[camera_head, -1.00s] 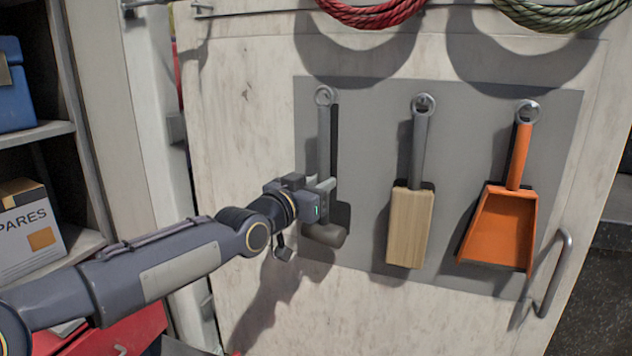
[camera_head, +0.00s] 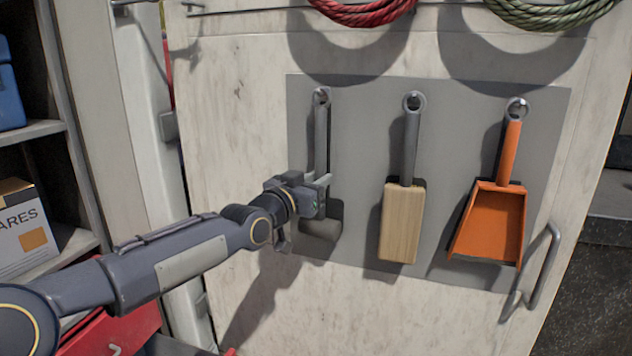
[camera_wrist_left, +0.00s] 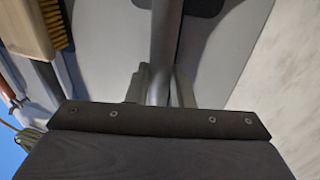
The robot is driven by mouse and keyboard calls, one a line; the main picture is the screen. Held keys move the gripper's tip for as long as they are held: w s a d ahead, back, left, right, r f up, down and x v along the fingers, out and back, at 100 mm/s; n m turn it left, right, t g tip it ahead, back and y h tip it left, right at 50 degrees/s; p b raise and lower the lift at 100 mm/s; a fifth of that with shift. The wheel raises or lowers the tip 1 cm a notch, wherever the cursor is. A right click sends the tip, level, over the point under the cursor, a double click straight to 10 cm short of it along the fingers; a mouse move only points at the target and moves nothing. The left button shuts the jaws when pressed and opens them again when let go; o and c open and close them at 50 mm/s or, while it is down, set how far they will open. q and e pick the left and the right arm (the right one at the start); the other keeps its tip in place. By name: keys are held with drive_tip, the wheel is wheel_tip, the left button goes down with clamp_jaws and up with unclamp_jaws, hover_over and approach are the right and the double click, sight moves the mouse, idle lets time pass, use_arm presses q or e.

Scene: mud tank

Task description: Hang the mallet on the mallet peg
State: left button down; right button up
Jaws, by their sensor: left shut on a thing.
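The mallet (camera_head: 321,136) is upright against the grey panel (camera_head: 362,105), its ring at the top and its dark head (camera_head: 322,222) at the bottom. My left gripper (camera_head: 322,182) is shut around the lower handle, just above the head. In the left wrist view the grey handle (camera_wrist_left: 166,42) runs between the two fingers (camera_wrist_left: 159,88). The ring is at the height of the neighbouring tools' rings. The mallet peg is not clear, and I cannot tell whether the ring is around it. My right gripper is not in view.
A wood-backed brush (camera_head: 402,222) and an orange dustpan (camera_head: 490,222) hang to the right on the same panel. A red rope coil (camera_head: 362,14) and a green one (camera_head: 552,14) are above. A door handle (camera_head: 540,265) sticks out at lower right.

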use_arm(q)
drive_tip(key=shift+f, duration=0.45)
drive_tip(key=c, duration=1.2)
unclamp_jaws()
drive_tip(key=shift+w, duration=0.1)
drive_tip(key=shift+r, duration=0.1)
